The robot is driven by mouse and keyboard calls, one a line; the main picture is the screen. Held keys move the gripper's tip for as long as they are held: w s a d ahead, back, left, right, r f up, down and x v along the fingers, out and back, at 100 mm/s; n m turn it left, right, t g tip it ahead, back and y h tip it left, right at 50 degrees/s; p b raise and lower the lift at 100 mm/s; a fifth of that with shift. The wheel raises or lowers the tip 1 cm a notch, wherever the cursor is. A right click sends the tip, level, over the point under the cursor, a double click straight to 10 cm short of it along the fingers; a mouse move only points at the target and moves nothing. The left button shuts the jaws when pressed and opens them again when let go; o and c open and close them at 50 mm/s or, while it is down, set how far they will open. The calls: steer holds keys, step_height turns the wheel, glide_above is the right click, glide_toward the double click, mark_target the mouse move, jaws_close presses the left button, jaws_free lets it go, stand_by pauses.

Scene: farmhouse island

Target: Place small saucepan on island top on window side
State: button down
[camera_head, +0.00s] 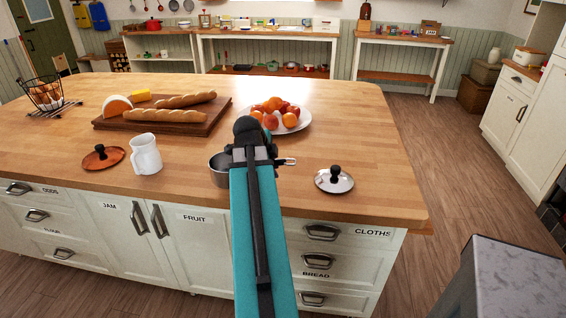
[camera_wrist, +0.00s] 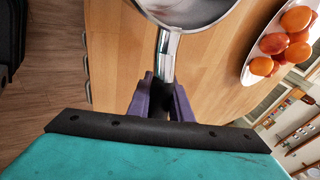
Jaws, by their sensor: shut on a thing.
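The small saucepan (camera_head: 218,172) is a grey metal pan at the front of the wooden island top (camera_head: 350,150). My arm hides part of it, and its handle end (camera_head: 286,161) shows on the right of the arm. In the wrist view the saucepan (camera_wrist: 195,10) is cut by the top edge. My gripper (camera_wrist: 163,84) is shut on its handle (camera_wrist: 168,55), with dark fingers on both sides. I cannot tell whether the pan's base touches the wood.
Behind are a fruit plate (camera_head: 297,127) and bread board (camera_head: 160,127). The island's right part is clear. A grey-topped block (camera_head: 515,280) stands at lower right.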

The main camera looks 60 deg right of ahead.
steer(key=d, duration=0.2)
steer(key=d+p, duration=0.1)
steer(key=d, duration=0.2)
steer(key=d+p, duration=0.1)
steer(key=d, duration=0.2)
steer(key=shift+w+d+f, duration=0.1)
steer(key=shift+w+f, duration=0.15)
steer(key=shift+f, duration=0.2)
steer(key=shift+f+p, duration=0.8)
steer(key=shift+f, duration=0.85)
steer(key=c, duration=1.9)
jaws_free()
steer(key=shift+o, duration=0.2)
steer(key=shift+r, duration=0.1)
steer(key=b+v, duration=0.2)
steer(key=v, duration=1)
steer(key=shift+b, duration=0.35)
